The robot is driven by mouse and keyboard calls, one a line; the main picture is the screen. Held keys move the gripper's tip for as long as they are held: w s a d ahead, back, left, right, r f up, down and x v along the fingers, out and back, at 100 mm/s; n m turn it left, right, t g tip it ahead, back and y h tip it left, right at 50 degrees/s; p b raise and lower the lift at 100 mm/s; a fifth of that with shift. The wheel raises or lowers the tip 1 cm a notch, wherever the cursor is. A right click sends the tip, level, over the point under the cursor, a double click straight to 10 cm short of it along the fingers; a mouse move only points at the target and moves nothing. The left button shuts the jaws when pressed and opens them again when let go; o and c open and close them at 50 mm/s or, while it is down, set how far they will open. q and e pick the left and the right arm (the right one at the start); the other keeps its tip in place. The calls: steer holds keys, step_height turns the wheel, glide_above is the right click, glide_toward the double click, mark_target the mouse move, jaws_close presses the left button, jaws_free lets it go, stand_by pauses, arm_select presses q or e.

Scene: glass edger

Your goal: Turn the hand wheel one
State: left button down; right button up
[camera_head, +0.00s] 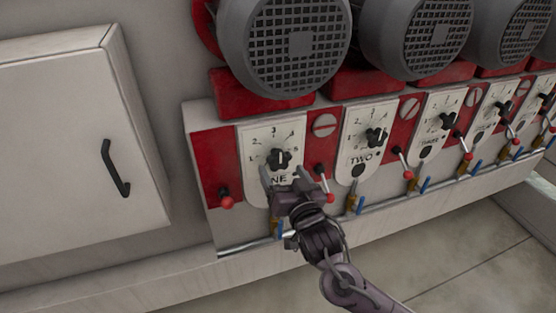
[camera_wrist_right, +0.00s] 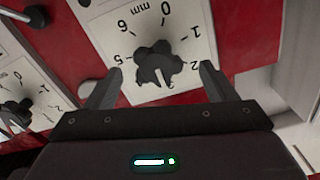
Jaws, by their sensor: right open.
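The hand wheel one (camera_head: 279,159) is a black lobed knob on a white dial plate marked with numbers, at the left end of the red machine panel. It also shows in the right wrist view (camera_wrist_right: 155,64), with its pointer toward the gripper side. My right gripper (camera_head: 285,174) is open just below the knob and partly covers the plate's lettering. In the right wrist view its two fingers (camera_wrist_right: 158,85) stand apart on either side of the knob's lower part; whether they touch it I cannot tell. My left gripper is not in view.
Hand wheel two (camera_head: 375,138) and more dials run to the right. Red-tipped levers (camera_head: 328,184) (camera_head: 227,202) flank dial one. Grey motors (camera_head: 284,45) hang above. A white cabinet with a black handle (camera_head: 115,168) stands left. Open floor lies at lower right.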

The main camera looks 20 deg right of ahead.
mark_target(280, 165)
steer(key=w, duration=0.2)
steer(key=w+p, duration=0.1)
steer(key=w, duration=0.1)
steer(key=shift+d, duration=0.2)
steer(key=shift+w+a, duration=0.1)
steer(key=shift+w, duration=0.1)
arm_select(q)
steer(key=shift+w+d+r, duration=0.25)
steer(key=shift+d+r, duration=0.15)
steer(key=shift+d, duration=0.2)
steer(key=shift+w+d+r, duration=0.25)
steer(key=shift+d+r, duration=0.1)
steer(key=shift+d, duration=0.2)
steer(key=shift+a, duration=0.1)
arm_select(e)
steer(key=shift+c, duration=0.5)
steer(key=c, duration=0.9)
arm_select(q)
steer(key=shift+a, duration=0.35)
